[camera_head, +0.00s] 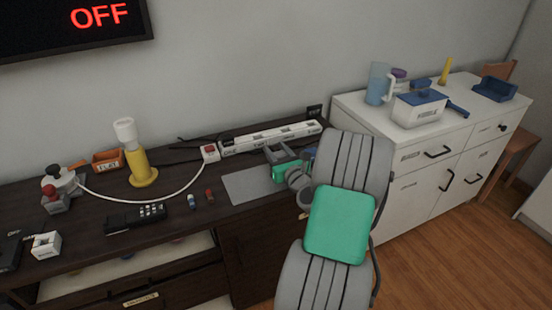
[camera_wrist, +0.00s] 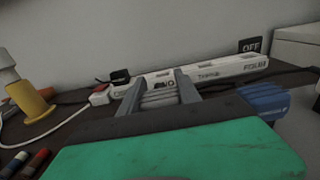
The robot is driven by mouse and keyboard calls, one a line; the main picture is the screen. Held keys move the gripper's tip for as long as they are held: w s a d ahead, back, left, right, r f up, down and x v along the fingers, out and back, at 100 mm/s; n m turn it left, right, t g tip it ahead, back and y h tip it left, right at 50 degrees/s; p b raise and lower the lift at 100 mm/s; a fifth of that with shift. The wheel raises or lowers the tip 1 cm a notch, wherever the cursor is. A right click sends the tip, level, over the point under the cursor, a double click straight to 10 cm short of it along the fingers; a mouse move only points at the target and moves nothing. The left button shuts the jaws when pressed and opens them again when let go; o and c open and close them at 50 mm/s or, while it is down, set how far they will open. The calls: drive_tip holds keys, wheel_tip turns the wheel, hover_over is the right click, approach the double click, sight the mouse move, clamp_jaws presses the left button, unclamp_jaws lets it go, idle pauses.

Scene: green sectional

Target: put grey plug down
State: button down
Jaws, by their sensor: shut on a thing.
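My gripper (camera_head: 278,153) is in front of the power strip in the head view, past the right part of a grey mat (camera_head: 246,187). In the wrist view my gripper (camera_wrist: 158,82) points at the white power strip (camera_wrist: 215,72). A grey piece, which I take to be the grey plug (camera_wrist: 160,97), sits between its two grey fingers. The fingers are shut on it. Its grey blends with the fingers, so its outline and any gap below it are unclear. The power strip (camera_head: 270,138) lies along the wall at the back of the dark cabinet top.
A red-switched white box (camera_head: 210,152) joins the strip's left end. A blue object (camera_wrist: 262,100) is close on my gripper's right. A yellow lamp (camera_head: 141,167), black remote (camera_head: 136,218) and small batteries-like pieces (camera_head: 201,198) stand left. A white cabinet (camera_head: 400,120) rises right.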

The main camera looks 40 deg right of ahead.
drive_tip(key=shift+f, duration=0.85)
drive_tip(key=shift+f, duration=0.2)
drive_tip(key=c, duration=0.9)
unclamp_jaws()
drive_tip(key=shift+o, duration=0.2)
drive_tip(key=shift+r, duration=0.35)
drive_tip(key=v, duration=1.2)
drive_tip(key=shift+a, duration=0.1)
